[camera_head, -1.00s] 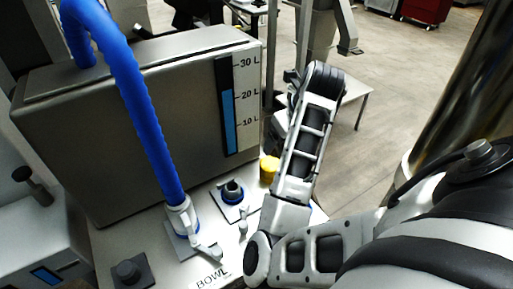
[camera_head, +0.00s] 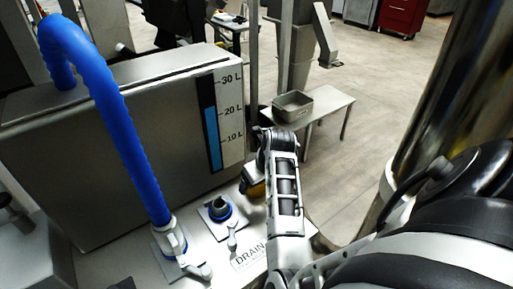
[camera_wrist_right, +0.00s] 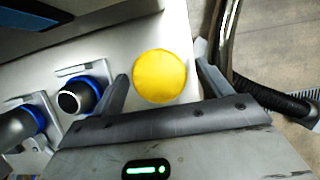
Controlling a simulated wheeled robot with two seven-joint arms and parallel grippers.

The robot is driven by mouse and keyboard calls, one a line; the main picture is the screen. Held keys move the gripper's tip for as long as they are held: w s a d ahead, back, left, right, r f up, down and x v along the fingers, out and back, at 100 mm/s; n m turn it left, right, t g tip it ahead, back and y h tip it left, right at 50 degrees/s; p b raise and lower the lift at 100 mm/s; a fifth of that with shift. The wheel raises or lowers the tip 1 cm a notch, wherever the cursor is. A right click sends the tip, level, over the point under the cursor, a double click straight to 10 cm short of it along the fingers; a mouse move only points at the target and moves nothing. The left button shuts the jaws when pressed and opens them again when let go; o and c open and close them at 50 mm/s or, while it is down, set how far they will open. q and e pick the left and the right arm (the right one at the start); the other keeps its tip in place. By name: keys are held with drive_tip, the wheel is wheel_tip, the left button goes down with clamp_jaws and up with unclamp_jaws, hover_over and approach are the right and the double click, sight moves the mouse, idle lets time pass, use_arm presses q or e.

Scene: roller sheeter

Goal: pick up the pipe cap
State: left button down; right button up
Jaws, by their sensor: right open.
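The pipe cap (camera_wrist_right: 160,76) is a round yellow piece. In the right wrist view it lies on the pale metal surface between the two dark fingers of my right gripper (camera_wrist_right: 161,82). The fingers are spread, with a gap on both sides of the cap. In the head view a small part of the yellow cap (camera_head: 257,190) shows beside my right forearm, which hides most of it and the gripper's fingers. My left gripper is not in either view.
A grey tank (camera_head: 120,150) with a litre gauge stands behind. A blue hose (camera_head: 120,120) runs to a fitting (camera_head: 172,240). A capless pipe stub (camera_head: 221,208) sits near the cap. A small table with a metal tray (camera_head: 293,105) stands beyond.

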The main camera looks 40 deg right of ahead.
drive_tip(key=shift+x, duration=0.9)
drive_tip(key=c, duration=1.1)
drive_tip(key=shift+o, duration=0.2)
drive_tip(key=shift+r, duration=0.1)
wheel_tip(320, 180, up, 10)
